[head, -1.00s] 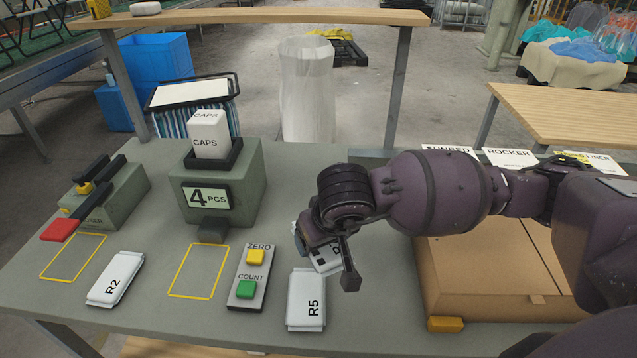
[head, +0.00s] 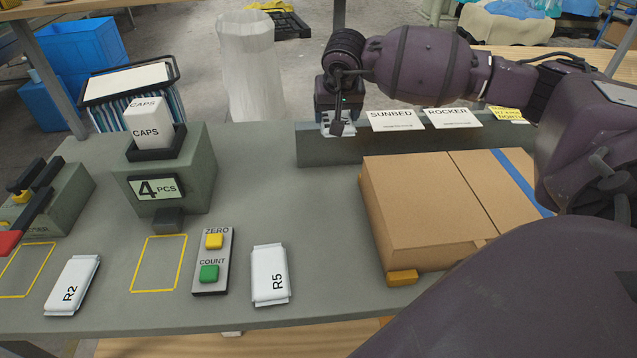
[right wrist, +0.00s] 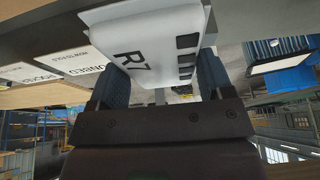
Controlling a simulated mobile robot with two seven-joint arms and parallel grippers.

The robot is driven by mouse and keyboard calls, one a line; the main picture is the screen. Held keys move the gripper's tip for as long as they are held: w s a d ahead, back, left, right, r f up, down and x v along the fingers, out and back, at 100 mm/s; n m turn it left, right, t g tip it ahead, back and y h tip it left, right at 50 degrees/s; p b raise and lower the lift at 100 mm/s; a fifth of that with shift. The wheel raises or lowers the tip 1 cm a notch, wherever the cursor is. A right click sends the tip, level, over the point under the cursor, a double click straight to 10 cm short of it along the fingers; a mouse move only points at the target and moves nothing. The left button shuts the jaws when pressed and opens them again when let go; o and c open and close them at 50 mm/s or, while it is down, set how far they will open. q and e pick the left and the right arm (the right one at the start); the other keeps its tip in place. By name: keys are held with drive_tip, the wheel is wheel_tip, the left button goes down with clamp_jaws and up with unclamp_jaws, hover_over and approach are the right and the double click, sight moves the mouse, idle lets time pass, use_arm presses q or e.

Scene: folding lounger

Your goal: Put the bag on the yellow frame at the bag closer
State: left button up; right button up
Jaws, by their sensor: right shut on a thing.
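My right gripper (head: 336,124) is shut on a white R7 packet (right wrist: 150,50), beside the card rack in the head view. The packet is mostly hidden in the head view. White bag R2 (head: 73,287) lies on the table by a yellow frame outline (head: 42,270), which is empty. That frame is in front of a green unit with black levers and a red handle (head: 48,195), cut by the left edge, likely the bag closer. White bag R5 (head: 269,275) lies right of the button panel. My left gripper is not in view.
A counter unit (head: 190,165) reading 4 PCS holds a CAPS box (head: 146,128); another empty yellow frame (head: 158,263) lies before it. A button panel (head: 213,262), a cardboard box (head: 415,210) and a rack with SUNBED (head: 396,121) and ROCKER (head: 452,118) cards stand nearby.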

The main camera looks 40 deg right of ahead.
sight(332, 183)
wheel_tip(332, 183, down, 19)
drive_tip(key=shift+f+b, duration=0.15)
drive_tip(key=shift+b, duration=0.5)
drive_tip(key=shift+f, duration=0.1)
drive_tip(key=shift+f, duration=0.1)
drive_tip(key=o, duration=1)
drive_tip(key=shift+c, duration=0.2)
